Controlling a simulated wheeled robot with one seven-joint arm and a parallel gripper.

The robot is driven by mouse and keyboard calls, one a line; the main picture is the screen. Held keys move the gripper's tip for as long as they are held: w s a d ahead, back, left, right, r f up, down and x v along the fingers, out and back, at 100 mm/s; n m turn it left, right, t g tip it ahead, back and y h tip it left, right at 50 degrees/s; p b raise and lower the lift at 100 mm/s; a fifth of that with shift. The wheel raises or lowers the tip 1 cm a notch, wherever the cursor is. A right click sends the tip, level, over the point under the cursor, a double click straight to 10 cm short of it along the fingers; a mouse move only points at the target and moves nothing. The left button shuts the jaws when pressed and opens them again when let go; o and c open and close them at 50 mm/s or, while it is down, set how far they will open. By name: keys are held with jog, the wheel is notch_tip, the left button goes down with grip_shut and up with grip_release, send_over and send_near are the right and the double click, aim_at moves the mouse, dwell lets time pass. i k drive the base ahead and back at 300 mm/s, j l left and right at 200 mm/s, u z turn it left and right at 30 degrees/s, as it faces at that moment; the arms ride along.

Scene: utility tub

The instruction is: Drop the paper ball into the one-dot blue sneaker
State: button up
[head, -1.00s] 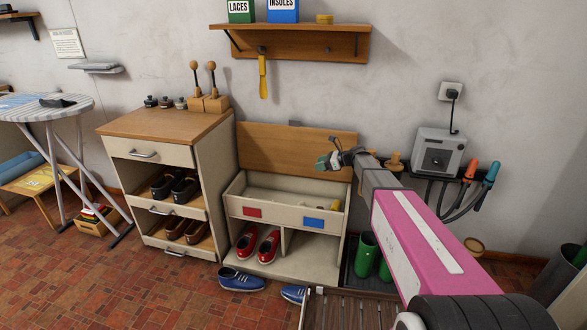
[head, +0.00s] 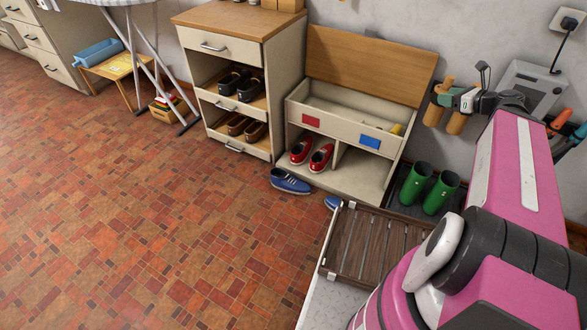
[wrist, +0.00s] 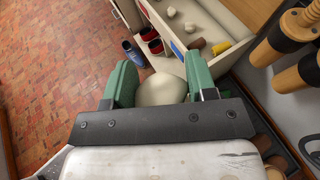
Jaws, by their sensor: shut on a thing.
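My gripper (head: 456,98) is up at the right in the head view, in front of the wall and right of the open bench. In the wrist view its green fingers (wrist: 160,82) are shut on a pale paper ball (wrist: 161,92). A blue sneaker (head: 290,181) stands on the tiled floor in front of the bench; it also shows in the wrist view (wrist: 131,52), beyond my fingers. A second blue sneaker (head: 333,202) is mostly hidden behind a slatted wooden rack. Dots on either sneaker are too small to make out. The held ball is well away from both.
The bench (head: 345,118) has its lid up and holds small pale balls (wrist: 190,28). Red shoes (head: 320,157) stand in its lower cubby. Green boots (head: 440,192) and the slatted rack (head: 352,245) are at right. Floor on the left is open.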

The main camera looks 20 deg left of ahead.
aim_at(290, 182)
jog(key=j+u, duration=0.15)
jog(key=u, duration=0.25)
jog(key=j+u, duration=0.2)
jog(key=u, duration=0.2)
jog(key=j+u, duration=0.15)
jog(key=u, duration=0.25)
